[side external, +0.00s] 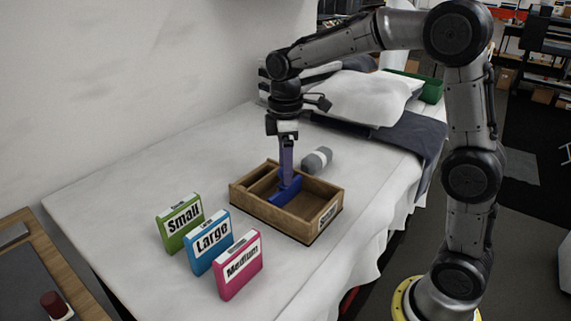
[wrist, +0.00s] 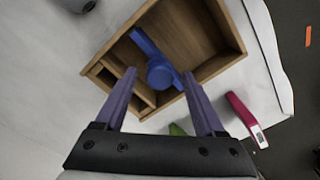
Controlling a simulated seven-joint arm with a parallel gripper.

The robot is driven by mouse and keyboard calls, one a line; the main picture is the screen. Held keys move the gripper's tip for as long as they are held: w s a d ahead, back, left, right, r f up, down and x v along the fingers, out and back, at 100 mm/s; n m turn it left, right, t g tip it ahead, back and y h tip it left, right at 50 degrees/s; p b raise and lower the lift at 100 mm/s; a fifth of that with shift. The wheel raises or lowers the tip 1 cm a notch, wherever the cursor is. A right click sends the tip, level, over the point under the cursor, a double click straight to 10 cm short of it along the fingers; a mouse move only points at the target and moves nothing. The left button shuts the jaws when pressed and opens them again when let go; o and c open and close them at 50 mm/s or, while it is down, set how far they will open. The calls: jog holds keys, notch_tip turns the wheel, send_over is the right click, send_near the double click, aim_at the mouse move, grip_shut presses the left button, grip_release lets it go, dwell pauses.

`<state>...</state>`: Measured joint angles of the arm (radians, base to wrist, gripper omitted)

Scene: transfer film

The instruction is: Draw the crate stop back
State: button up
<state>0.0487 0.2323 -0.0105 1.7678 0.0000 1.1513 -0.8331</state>
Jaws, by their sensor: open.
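The wooden crate (side external: 262,211) stands on the white-covered surface. It also fills the upper middle of the wrist view (wrist: 228,58). The crate stop is a blue bar (side external: 280,197) lying across the inside of the crate, with a round blue knob (wrist: 160,72) in the wrist view. My gripper (side external: 288,181) points down into the crate over the stop. Its two purple fingers are open, and in the wrist view the knob shows between the fingertips. I cannot tell if either finger touches it. Part of the stop is hidden by my fingers and the crate wall.
Green (side external: 180,224), blue (side external: 210,242) and pink (side external: 238,266) labelled boxes stand in a row left of the crate. A grey roll (side external: 316,160) lies just behind it. A white pillow (side external: 365,97) is further back. The surface at the left is clear.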

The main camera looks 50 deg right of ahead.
jog(key=shift+c, duration=0.3)
grip_shut()
dwell(1.1)
